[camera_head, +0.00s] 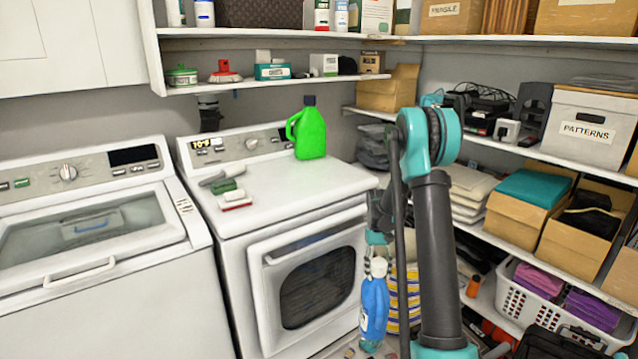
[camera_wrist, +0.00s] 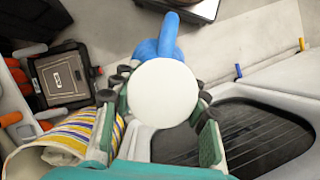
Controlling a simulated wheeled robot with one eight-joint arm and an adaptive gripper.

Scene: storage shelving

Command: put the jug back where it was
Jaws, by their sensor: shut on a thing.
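A blue jug (camera_head: 374,308) with a white cap (camera_wrist: 163,93) hangs upright below my gripper (camera_head: 377,246), in front of the dryer's right front edge. In the wrist view my gripper (camera_wrist: 160,88) is shut on it, with a finger on each side of the cap. The blue handle shows beyond the cap, and most of the body is hidden beneath it. A bright green jug (camera_head: 310,135) with a dark cap stands upright on the back of the white dryer top (camera_head: 325,180), apart from my gripper.
A brush and small cleaning items (camera_head: 232,196) lie on the dryer's left side. A washer (camera_head: 95,250) stands to the left. Shelves with boxes (camera_head: 585,125) and a laundry basket (camera_head: 513,300) line the right wall. A striped yellow container (camera_wrist: 75,138) is close by. The dryer's front right top is clear.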

